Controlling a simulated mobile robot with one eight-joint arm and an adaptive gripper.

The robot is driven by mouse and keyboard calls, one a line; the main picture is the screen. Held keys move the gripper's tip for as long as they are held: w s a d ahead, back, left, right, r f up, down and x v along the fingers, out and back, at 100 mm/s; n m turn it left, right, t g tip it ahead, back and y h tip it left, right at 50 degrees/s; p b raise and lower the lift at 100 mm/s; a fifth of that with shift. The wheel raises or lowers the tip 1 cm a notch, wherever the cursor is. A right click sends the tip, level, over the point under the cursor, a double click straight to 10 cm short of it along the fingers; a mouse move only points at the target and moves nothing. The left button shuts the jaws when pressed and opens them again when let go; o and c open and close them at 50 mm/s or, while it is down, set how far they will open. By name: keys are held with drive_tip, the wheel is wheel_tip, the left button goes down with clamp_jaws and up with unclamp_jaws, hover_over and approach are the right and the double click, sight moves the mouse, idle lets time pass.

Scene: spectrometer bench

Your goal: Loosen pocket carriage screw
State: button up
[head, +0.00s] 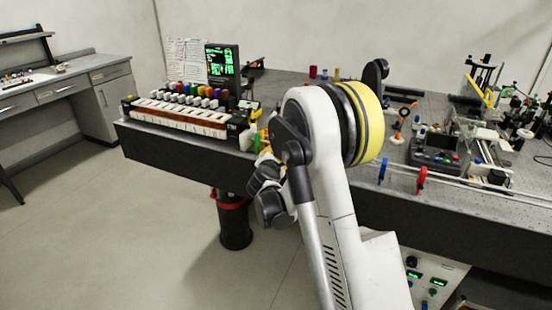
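A long instrument (190,119) sits at the left end of the dark optical bench (185,149). It has a row of white blocks along its front and several coloured knobs above. I cannot make out a pocket carriage or its screw at this size. My arm rises in the middle of the head view, and its dark wrist part (270,205) hangs in front of the bench's front edge, right of the instrument. My gripper's fingers cannot be made out; small yellow and green parts show near the wrist, and I cannot tell what they belong to.
A green-lit display (222,63) stands behind the instrument. Other optics crowd the bench's right end. A dark cylinder with a red band (234,220) stands under the bench. The floor at left is clear.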

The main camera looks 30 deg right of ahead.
drive_tip(key=shift+c, duration=0.5)
clamp_jaws()
drive_tip(key=shift+r, duration=0.1)
drive_tip(key=n+g+h+p, duration=0.1)
drive_tip(key=n+g, duration=0.1)
drive_tip(key=n, duration=0.1)
drive_tip(key=shift+w+a+r, duration=0.1)
drive_tip(key=shift+w, duration=0.05)
drive_tip(key=n+g, duration=0.1)
drive_tip(key=n, duration=0.1)
drive_tip(key=n+g+h, duration=0.1)
drive_tip(key=n, duration=0.1)
drive_tip(key=shift+w+h, duration=0.1)
drive_tip(key=shift+h, duration=0.2)
drive_tip(key=n+g+h, duration=0.1)
drive_tip(key=n, duration=0.1)
drive_tip(key=n+g+h, duration=0.1)
drive_tip(key=n, duration=0.1)
drive_tip(key=shift+w+a, duration=0.15)
drive_tip(key=n+g+h+b, duration=0.1)
drive_tip(key=n+h, duration=0.1)
drive_tip(key=n, duration=0.2)
idle(0.5)
